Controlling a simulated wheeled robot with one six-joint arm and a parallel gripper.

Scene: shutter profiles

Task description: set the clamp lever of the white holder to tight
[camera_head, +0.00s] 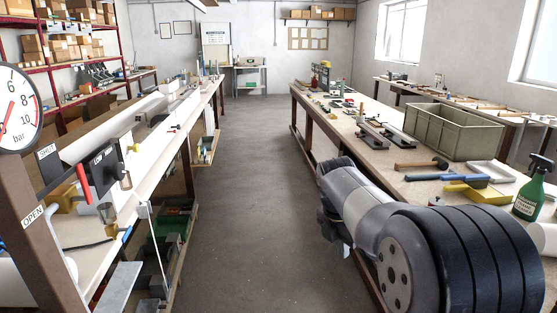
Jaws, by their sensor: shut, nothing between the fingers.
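The left bench (178,113) carries a cluster of fittings at the near left. Among them are a small pale block (107,211) and a white piece (145,209) with a thin rod below it. I cannot tell which of these, if either, is the white holder. A red lever (83,184) slants beside a dark panel (103,172) with a small label. A grey handle (126,177) is just right of the panel. No tight marking can be read. My arm fills the lower right, over the aisle and right bench; my gripper's fingers cannot be seen.
A brown post (33,190) with a pressure gauge (15,108) and SHUT and OPEN labels stands at the near left. The aisle floor (240,190) is clear. The right bench (325,105) holds a green crate (450,132), a hammer (421,165) and a green spray bottle (529,196).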

